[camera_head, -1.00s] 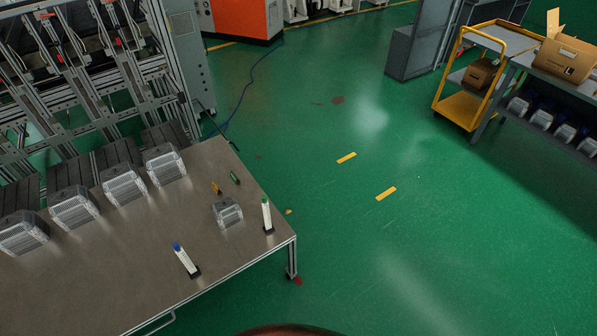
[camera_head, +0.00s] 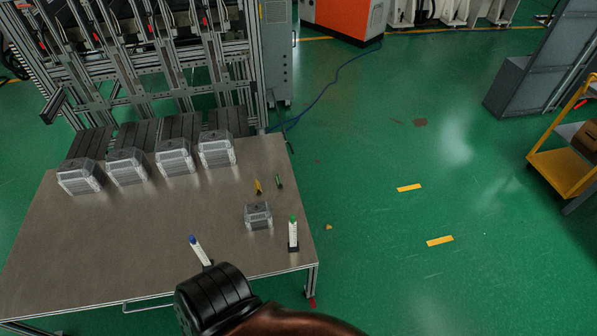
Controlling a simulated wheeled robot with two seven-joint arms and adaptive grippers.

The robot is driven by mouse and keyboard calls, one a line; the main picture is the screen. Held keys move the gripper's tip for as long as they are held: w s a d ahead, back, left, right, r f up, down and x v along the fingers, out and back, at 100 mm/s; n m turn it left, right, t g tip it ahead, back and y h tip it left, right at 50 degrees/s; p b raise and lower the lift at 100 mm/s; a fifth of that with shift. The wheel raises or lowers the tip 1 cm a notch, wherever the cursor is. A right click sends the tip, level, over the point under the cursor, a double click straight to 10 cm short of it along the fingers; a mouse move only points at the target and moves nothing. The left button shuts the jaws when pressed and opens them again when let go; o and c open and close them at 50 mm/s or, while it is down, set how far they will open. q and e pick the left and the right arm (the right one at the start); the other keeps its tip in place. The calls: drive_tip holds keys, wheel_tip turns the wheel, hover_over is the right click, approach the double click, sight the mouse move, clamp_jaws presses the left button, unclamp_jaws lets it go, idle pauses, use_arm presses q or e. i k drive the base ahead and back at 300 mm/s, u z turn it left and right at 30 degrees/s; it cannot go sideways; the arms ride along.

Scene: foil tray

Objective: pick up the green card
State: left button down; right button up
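A slim white upright piece with a green top (camera_head: 293,232) stands in a small black base near the table's right front corner; it is the likeliest green card, but its shape is too small to be sure. A similar white piece with a blue top (camera_head: 200,251) leans to its left, its lower end close to or behind a black part of my arm. Neither of my grippers shows. Only a black joint and a brown link of my arm enter at the bottom.
The grey table (camera_head: 140,235) holds a clear-sided box (camera_head: 258,215), a small yellow item (camera_head: 258,187) and a row of several similar boxes (camera_head: 127,167) at the back. A metal rack (camera_head: 150,55) stands behind. The green floor to the right is open, with a yellow cart (camera_head: 560,170) beyond.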

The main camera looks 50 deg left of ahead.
sight(278, 179)
drive_tip(key=i, duration=2.75)
drive_tip(key=u, duration=4.2)
